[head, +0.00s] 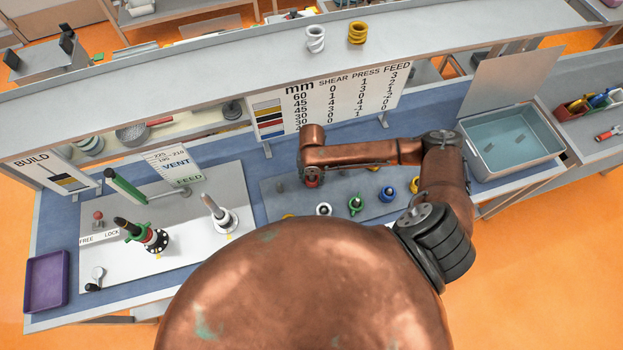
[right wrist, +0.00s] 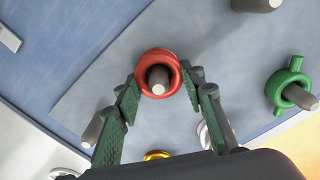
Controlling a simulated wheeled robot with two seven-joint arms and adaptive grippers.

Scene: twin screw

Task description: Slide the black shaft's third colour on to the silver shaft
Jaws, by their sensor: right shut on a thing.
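My right gripper (head: 312,183) is over the grey peg board and shut on a red ring (right wrist: 172,65). In the right wrist view a grey peg tip shows through the ring, so the ring is around that peg. The black shaft (head: 121,222) stands tilted in view at the left, with a green collar and a red band above its black flange. The silver shaft (head: 211,205) stands to its right on a white flange and looks bare. My left gripper is not in view.
Pegs on the board (head: 262,190) hold white (head: 323,209), green (head: 355,205), blue (head: 387,194) and yellow rings. A purple tray (head: 45,281) lies left, a grey bin (head: 512,155) right.

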